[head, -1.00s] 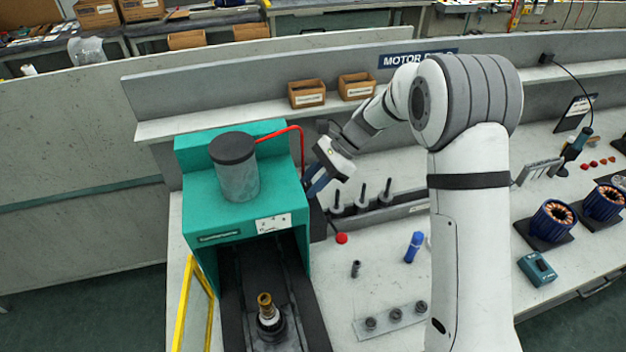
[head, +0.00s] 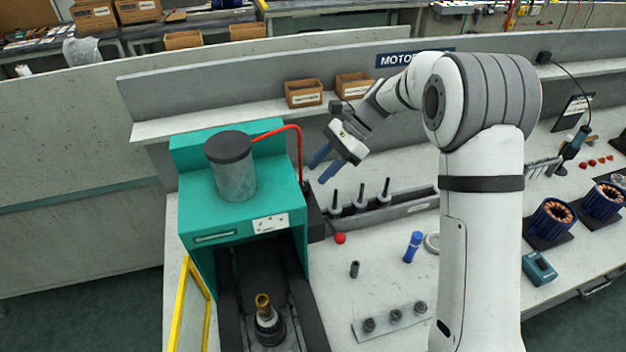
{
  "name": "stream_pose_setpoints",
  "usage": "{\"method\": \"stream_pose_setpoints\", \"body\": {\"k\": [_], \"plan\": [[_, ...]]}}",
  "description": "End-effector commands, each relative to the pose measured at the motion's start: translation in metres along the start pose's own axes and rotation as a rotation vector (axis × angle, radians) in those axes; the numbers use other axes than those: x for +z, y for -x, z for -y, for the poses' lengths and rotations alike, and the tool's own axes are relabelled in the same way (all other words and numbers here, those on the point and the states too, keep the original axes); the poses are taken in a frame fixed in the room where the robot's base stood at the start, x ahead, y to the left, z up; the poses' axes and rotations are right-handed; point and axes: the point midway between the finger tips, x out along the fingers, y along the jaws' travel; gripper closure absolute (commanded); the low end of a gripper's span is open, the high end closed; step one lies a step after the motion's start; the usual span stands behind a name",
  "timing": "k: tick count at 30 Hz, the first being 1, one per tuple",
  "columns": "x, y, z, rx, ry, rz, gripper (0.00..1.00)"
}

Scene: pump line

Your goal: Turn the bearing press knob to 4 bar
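The bearing press (head: 200,205) is a teal housing with a dark-capped grey cylinder (head: 232,170) on top and a red hose at its right. A small white panel (head: 270,224) with dark marks is on its front, too small to read. I cannot make out the pressure knob or its setting; the press's right side is mostly turned away from view. My gripper (head: 315,174) is open, its two blue fingers apart with nothing visible between them. It hangs just right of the press's upper right side, apart from it in the picture.
A dark box (head: 315,218) is on the press's right side, with a red button (head: 340,238) beside it. Upright pins stand in a grey rack (head: 385,212). A yellow-framed guard (head: 184,310) stands at the front left.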

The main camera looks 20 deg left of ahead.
Motion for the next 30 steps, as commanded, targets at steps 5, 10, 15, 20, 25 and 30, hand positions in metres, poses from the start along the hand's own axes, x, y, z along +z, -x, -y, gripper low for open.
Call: {"method": "stream_pose_setpoints", "body": {"k": [5, 10, 15, 20, 25, 30], "plan": [[-0.001, 0.024, 0.001, -0.002, 0.000, 0.000, 0.61], [0.000, 0.031, 0.000, 0.001, 0.000, 0.000, 0.61], [0.000, 0.031, 0.000, 0.001, 0.000, 0.000, 0.61], [0.000, 0.031, 0.000, 0.001, -0.001, 0.000, 0.61], [0.001, 0.033, -0.001, -0.002, 0.004, -0.004, 0.61], [0.006, 0.059, -0.038, -0.033, 0.102, -0.114, 0.61]]}}
